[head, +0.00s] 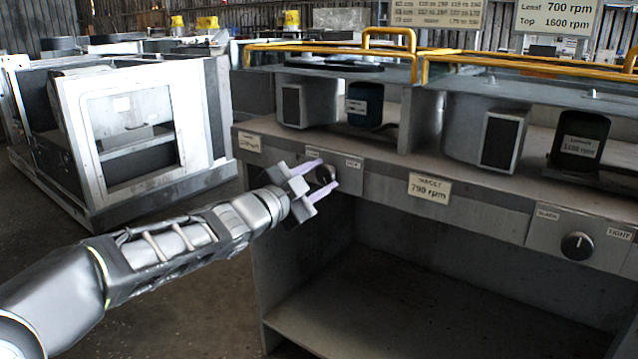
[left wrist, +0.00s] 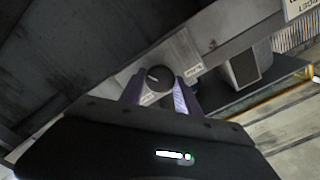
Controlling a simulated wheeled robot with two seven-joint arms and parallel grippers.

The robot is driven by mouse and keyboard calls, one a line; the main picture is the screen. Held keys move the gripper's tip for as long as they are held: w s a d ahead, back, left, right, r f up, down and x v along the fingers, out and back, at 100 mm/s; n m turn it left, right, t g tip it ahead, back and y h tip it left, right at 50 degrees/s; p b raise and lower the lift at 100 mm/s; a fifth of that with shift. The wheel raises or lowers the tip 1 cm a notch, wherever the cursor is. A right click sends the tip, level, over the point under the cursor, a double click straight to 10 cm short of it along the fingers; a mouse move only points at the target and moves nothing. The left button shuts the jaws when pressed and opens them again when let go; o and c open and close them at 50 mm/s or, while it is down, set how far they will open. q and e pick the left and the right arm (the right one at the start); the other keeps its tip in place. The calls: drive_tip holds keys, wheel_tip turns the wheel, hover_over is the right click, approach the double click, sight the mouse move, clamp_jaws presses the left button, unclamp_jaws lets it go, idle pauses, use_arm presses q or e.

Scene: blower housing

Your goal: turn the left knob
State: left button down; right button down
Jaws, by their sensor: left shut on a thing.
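The left knob is a round dark knob on the grey front panel of the bench, below the left blower. In the head view the left knob (head: 323,174) is partly covered by my left gripper (head: 325,178). In the left wrist view the knob (left wrist: 158,77) has a light pointer line on its face and sits between the two purple fingers of my left gripper (left wrist: 158,92). The fingers are shut on the knob, one on each side. My right gripper is in neither view.
A second black knob (head: 577,245) sits on the panel at the right. A label reading 790 rpm (head: 429,188) is between the knobs. Yellow rails (head: 390,42) run along the bench top. A white metal frame (head: 125,130) stands at the left. The bench's lower shelf (head: 370,310) is empty.

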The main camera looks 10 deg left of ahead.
use_arm(q)
drive_tip(key=shift+m+b, duration=0.4)
drive_tip(key=shift+m, duration=1)
drive_tip(key=c, duration=0.9)
unclamp_jaws()
drive_tip(key=shift+s, duration=0.1)
drive_tip(key=p+v, duration=0.2)
drive_tip(key=v, duration=0.5)
drive_tip(key=shift+s+a, duration=0.1)
drive_tip(key=shift+s, duration=0.2)
